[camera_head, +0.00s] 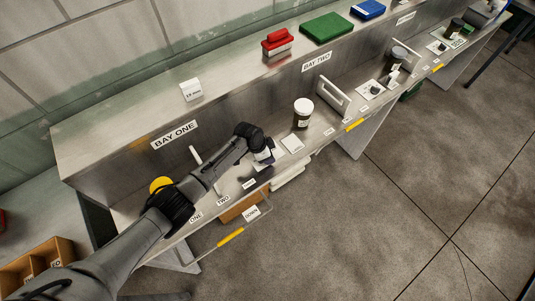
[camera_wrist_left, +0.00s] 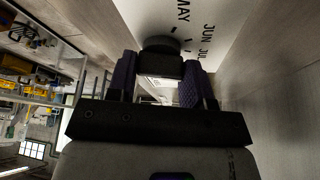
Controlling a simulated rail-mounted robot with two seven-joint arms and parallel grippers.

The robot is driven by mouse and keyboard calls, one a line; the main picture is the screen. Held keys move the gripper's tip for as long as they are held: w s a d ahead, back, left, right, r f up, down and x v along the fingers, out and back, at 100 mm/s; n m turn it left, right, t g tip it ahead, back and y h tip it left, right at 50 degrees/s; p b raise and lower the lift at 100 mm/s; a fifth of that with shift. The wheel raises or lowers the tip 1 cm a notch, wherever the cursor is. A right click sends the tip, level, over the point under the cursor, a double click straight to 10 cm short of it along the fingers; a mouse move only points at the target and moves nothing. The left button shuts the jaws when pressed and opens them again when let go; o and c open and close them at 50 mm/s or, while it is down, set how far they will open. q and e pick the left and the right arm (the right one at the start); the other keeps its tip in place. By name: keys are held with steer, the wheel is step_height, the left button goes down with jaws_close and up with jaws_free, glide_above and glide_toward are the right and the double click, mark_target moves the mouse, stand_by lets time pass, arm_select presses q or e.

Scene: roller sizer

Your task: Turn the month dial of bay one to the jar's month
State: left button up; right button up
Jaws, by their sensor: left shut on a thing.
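My left arm reaches across bay one, marked by the BAY ONE sign (camera_head: 174,135). My left gripper (camera_head: 263,157) is at the month dial's white plate; in the left wrist view the gripper (camera_wrist_left: 161,82) is shut on the dark dial knob (camera_wrist_left: 161,45). The white dial plate (camera_wrist_left: 215,15) shows MAY, JUN and JUL around the knob. The knob's pointer is not clear, so I cannot tell its month. A brown jar (camera_head: 302,121) with a white lid stands upright to the right of the dial; its label is too small to read. My right gripper is not in view.
A white card (camera_head: 292,143) lies between dial and jar. A white bar handle (camera_head: 333,98) stands right of the jar. A yellow-gripped DOWN lever (camera_head: 231,237) juts out at the front. Red, green and blue items rest on the upper ledge.

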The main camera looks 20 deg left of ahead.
arm_select(q)
steer(key=o, duration=0.9)
steer(key=shift+p+v, duration=1.15)
steer(key=shift+v, duration=5.75)
